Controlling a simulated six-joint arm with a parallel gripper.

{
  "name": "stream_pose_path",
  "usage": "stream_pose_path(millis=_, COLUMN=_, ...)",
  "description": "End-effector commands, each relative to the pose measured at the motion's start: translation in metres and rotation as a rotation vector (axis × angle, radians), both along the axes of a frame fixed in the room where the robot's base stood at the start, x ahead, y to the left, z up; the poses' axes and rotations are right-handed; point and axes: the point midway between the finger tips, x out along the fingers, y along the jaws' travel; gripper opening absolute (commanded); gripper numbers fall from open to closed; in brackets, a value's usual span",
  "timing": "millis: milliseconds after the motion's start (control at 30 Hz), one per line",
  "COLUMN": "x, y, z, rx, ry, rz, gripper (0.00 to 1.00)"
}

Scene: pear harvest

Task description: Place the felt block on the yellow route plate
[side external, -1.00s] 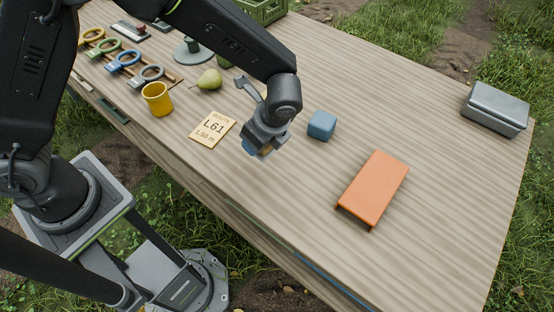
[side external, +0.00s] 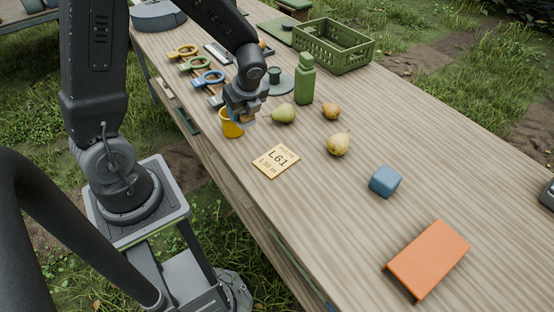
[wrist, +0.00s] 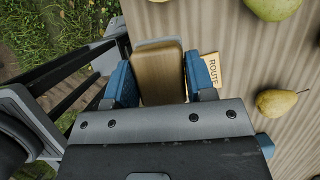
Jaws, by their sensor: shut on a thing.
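My gripper (side external: 244,116) is shut on a tan block with a pale grey edge, which I take to be the felt block (wrist: 160,78). In the wrist view the block sits between the two blue finger pads. The yellow route plate (side external: 276,161), marked L61, lies flat and bare on the table, to the right of and nearer than the gripper. A corner of the plate (wrist: 212,68) shows beside the right finger in the wrist view.
A blue cube (side external: 385,181) and an orange stand (side external: 428,259) lie to the right. Several pears, including a green one (side external: 284,113), a green bottle (side external: 304,80) and a green crate (side external: 334,46) stand behind. Table around the plate is clear.

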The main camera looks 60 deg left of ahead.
Motion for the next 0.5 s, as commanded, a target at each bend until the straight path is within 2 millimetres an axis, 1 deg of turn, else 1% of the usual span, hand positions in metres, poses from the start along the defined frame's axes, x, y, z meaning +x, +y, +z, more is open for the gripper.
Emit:
stream_pose_path(millis=33, x=-0.006, y=0.009, z=0.0, rx=0.0, ry=0.0, rz=0.005, gripper=0.26)
stream_pose_path(millis=100, x=-0.01, y=0.015, z=0.0, rx=0.001, ry=0.001, rz=0.004, gripper=0.26)
stream_pose_path(millis=200, x=-0.009, y=0.013, z=-0.004, rx=0.001, ry=0.003, rz=-0.002, gripper=0.26)
stream_pose_path(millis=267, x=-0.004, y=0.006, z=-0.01, rx=0.0, ry=0.004, rz=-0.004, gripper=0.26)
stream_pose_path(millis=500, x=0.024, y=-0.039, z=-0.042, rx=0.001, ry=0.006, rz=-0.006, gripper=0.26)
